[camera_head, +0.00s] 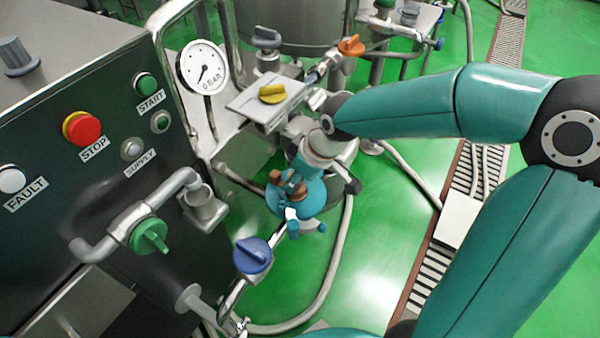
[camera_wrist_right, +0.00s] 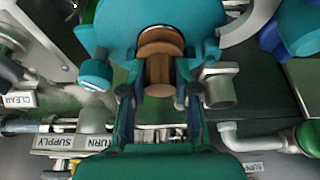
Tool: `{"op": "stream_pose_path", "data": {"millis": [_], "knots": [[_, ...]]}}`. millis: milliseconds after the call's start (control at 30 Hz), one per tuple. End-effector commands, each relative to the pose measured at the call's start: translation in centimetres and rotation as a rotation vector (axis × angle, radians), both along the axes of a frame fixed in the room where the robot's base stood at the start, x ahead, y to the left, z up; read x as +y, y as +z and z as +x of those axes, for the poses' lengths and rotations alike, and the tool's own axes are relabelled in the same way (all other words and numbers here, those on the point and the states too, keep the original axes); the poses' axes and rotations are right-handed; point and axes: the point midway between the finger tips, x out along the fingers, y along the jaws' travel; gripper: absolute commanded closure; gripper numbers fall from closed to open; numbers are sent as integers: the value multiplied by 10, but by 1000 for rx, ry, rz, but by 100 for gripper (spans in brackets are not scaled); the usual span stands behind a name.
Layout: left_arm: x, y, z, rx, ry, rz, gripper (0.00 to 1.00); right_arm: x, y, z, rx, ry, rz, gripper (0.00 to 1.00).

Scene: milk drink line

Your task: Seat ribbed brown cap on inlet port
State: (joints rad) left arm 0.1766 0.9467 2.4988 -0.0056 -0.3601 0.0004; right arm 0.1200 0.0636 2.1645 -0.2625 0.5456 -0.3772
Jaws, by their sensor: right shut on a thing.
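The ribbed brown cap (camera_wrist_right: 160,65) shows between the two fingers of my right gripper (camera_wrist_right: 158,100) in the right wrist view. The fingers are shut on its sides. In the head view, the right gripper (camera_head: 292,188) is small and partly hidden by my wrist, with brown parts of the cap (camera_head: 276,177) at its fingers. A rounded teal body (camera_head: 312,196) lies right beside and below the gripper; it fills the top of the wrist view (camera_wrist_right: 110,25). I cannot make out the inlet port, nor whether the cap touches anything. My left gripper is not in view.
A dark control panel (camera_head: 60,130) with buttons stands at the left. Green floor (camera_head: 385,245) is open at the right.

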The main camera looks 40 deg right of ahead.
Motion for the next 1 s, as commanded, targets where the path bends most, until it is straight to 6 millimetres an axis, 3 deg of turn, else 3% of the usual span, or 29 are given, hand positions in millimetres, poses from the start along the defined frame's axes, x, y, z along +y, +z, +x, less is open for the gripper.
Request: {"op": "stream_pose_path", "data": {"millis": [767,800,967,1000], "knots": [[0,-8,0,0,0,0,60,0,-9,0,0,0,0,100],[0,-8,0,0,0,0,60,0,-9,0,0,0,0,68],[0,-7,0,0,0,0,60,0,-8,0,0,0,0,41],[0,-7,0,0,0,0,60,0,-8,0,0,0,0,40]]}}
